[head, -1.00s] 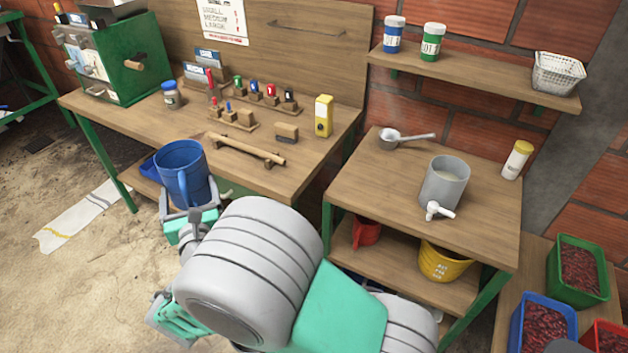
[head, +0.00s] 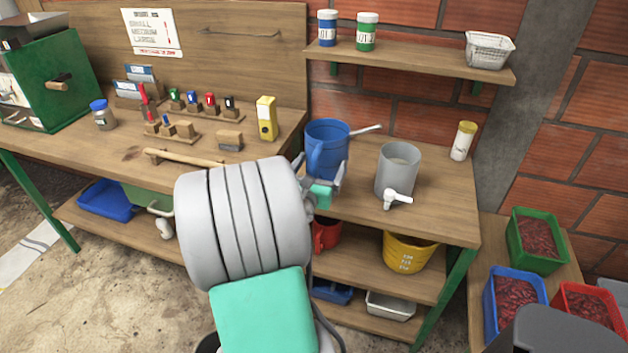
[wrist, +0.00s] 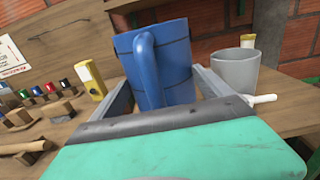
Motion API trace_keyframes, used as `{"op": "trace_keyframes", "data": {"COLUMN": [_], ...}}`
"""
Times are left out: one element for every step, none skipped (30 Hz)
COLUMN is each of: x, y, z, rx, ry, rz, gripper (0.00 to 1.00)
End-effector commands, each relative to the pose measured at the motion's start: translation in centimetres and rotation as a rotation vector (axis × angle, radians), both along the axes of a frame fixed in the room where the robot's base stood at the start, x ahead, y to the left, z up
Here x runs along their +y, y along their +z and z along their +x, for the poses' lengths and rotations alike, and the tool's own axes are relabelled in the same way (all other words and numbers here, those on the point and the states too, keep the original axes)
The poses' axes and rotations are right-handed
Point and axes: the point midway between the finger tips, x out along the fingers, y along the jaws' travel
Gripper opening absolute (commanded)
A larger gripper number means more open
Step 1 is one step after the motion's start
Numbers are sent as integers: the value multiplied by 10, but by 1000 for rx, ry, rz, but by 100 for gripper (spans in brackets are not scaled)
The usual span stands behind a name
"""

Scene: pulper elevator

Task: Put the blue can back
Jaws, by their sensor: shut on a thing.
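The blue can (head: 326,150) is a blue pail-like vessel with a side handle. It is upright at the left part of the right-hand wooden table (head: 440,215). I cannot tell whether its base touches the table top. My gripper (head: 322,180) is shut on it, with one finger on each side. In the wrist view the can (wrist: 172,62) stands between the two fingers, its handle (wrist: 147,70) facing my camera. Its lower part is hidden behind my gripper.
A grey pot with a white tap (head: 397,170) stands close right of the can. A ladle's handle (head: 366,130) shows behind it. A yellow-capped jar (head: 463,141) stands farther right. Red and yellow buckets (head: 408,250) sit on the lower shelf. A yellow box (head: 266,118) is to the left.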

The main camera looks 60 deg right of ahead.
Motion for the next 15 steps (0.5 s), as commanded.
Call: {"op": "trace_keyframes", "data": {"x": [-12,-19,-28,-35,-41,-49,-53,-57,-63,-66,-70,-73,-75,-76,-78], "y": [-12,-15,-20,-24,-28,-37,-46,-53,-61,-66,-70,-74,-76,-77,-80], "z": [10,15,22,28,33,39,43,46,51,54,57,60,61,63,64], "rx": [1,1,1,1,1,2,5,3,3,2,2,1,1,0,0], "ry": [-1,-1,0,0,0,0,0,0,0,1,1,1,1,1,1], "rz": [1,0,0,1,1,2,3,2,2,2,1,0,0,-1,-1], "gripper": [16,16,16,16,16,16,16,16,16,16,16,16,16,16,16]}}
